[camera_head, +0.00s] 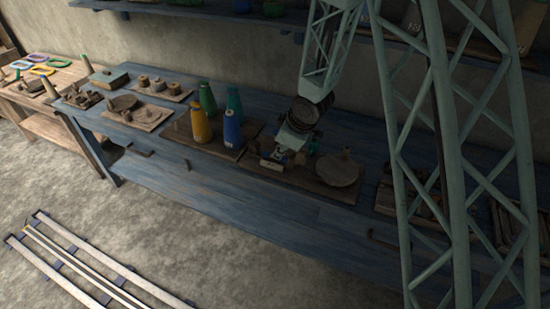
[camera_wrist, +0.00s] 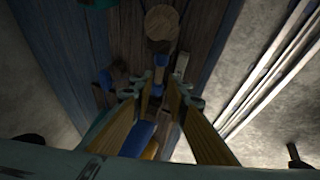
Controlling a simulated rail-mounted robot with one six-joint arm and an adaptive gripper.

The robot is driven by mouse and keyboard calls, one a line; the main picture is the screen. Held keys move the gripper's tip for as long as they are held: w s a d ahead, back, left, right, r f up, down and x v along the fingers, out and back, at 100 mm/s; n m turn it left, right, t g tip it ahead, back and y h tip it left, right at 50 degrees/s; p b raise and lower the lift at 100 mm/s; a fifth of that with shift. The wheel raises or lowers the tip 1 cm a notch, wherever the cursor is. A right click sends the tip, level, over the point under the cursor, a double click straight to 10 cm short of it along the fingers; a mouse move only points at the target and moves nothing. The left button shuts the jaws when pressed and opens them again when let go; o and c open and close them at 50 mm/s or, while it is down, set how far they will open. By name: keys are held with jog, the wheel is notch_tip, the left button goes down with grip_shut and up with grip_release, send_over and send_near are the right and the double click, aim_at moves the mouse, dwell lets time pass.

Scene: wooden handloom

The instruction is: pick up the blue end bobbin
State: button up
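Small blue bobbins lie on a dark wooden board (camera_head: 325,190) under my gripper. In the wrist view one blue bobbin (camera_wrist: 161,63) shows just beyond the fingertips, another blue piece (camera_wrist: 157,90) shows between the fingers, and a third (camera_wrist: 105,80) lies to the left. I cannot tell which is the end bobbin. My gripper (camera_wrist: 163,84) points down at the board, with its two fingers apart and a gap between them. In the head view my gripper (camera_head: 283,153) hides much of the small pieces. Contact with a bobbin cannot be made out.
A round wooden disc (camera_head: 337,170) lies right of my gripper. A blue cone (camera_head: 232,130), a yellow cone (camera_head: 199,123) and two green cones stand close on the left. Trays of dark pieces are at the right. The bench front (camera_head: 220,185) is mostly clear.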

jog(key=shift+f, duration=0.1)
jog(key=shift+b+x, duration=0.8)
jog(key=shift+x, duration=1.75)
jog(key=shift+w, duration=0.1)
jog(key=c, duration=0.3)
jog(key=shift+r, duration=0.25)
jog(key=shift+r+p, duration=0.95)
jog(key=shift+r, duration=0.65)
jog(key=shift+s+a+f+b, duration=0.1)
jog(key=shift+s+a+b, duration=0.15)
jog(key=shift+s, duration=0.25)
jog(key=shift+s+a+b, duration=0.15)
jog(key=shift+s+b, duration=0.1)
jog(key=shift+s, duration=0.25)
jog(key=s+a+b, duration=0.1)
jog(key=s+a, duration=0.2)
jog(key=s, duration=0.4)
jog(key=s+a+b, duration=0.1)
jog(key=s+a, duration=0.2)
jog(key=s, duration=0.4)
jog(key=shift+s+b, duration=0.3)
jog(key=shift+b, duration=0.1)
